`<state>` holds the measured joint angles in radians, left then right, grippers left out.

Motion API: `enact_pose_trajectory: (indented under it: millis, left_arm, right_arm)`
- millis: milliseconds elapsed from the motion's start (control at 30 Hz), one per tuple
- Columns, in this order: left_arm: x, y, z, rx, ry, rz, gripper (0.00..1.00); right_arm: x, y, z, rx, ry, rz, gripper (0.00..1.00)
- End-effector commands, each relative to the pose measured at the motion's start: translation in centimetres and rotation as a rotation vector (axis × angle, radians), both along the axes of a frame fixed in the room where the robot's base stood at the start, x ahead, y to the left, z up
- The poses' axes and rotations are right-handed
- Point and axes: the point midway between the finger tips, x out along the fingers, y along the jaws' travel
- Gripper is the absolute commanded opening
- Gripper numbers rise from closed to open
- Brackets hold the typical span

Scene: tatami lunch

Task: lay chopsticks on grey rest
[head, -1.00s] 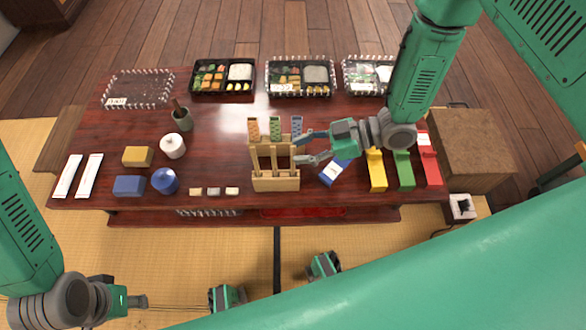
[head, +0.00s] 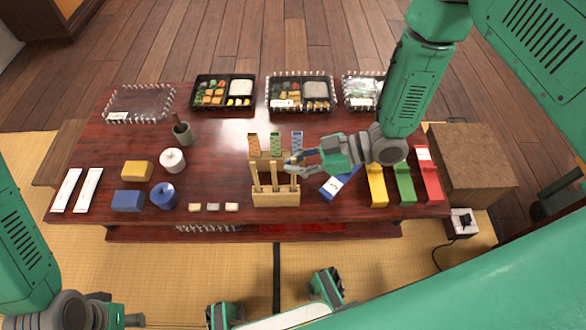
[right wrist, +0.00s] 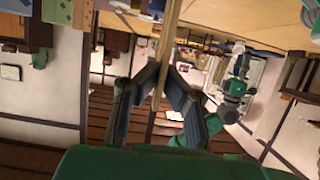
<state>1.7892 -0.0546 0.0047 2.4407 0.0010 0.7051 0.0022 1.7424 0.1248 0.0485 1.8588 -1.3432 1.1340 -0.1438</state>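A wooden stand (head: 276,199) on the low table holds pale chopsticks upright in three slots, below orange, green and blue patterned tags. My right gripper (head: 293,163) is at the right-hand pair of chopsticks (head: 293,181), under the blue tag. In the right wrist view its fingertips (right wrist: 163,67) close on a pale wooden stick (right wrist: 169,28). The stick still appears to be in the stand. Three small rests lie left of the stand; the middle one is the grey rest (head: 213,206), empty. My left gripper (head: 135,320) is low at the left, partly cut off; its fingers are unclear.
A blue box (head: 338,184) lies close to the right of the stand, then yellow, green and red boxes. A blue pot (head: 163,195) and a blue block (head: 128,200) stand left of the rests. Bento trays (head: 300,91) line the far side.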

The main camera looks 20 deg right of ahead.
Motion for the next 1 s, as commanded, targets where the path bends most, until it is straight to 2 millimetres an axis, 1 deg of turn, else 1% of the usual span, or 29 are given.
enact_pose_trajectory:
  millis: [33,200,300,400,600,1000]
  left_arm:
    - [0.0,0.0,0.8,0.000,0.000,0.000,0.29]
    - [0.0,0.0,2.4,0.000,0.000,0.000,0.29]
    - [0.0,0.0,3.1,0.000,0.000,0.000,0.29]
    - [0.0,0.0,3.6,0.000,0.000,0.000,0.29]
    - [0.0,0.0,4.6,0.000,0.000,0.000,0.29]
    - [0.0,0.0,6.8,0.000,0.000,0.000,0.29]
  right_arm:
    - [0.0,0.0,1.3,0.001,-0.001,0.000,0.00]
    - [0.0,0.0,5.0,0.000,-0.002,0.001,0.00]
    - [0.0,0.0,6.8,0.000,-0.001,0.000,0.00]
    - [0.0,0.0,8.1,0.000,-0.001,0.000,0.00]
    - [0.0,0.0,9.8,0.000,0.000,0.001,0.00]
    - [0.0,0.0,12.2,0.000,0.000,0.001,0.00]
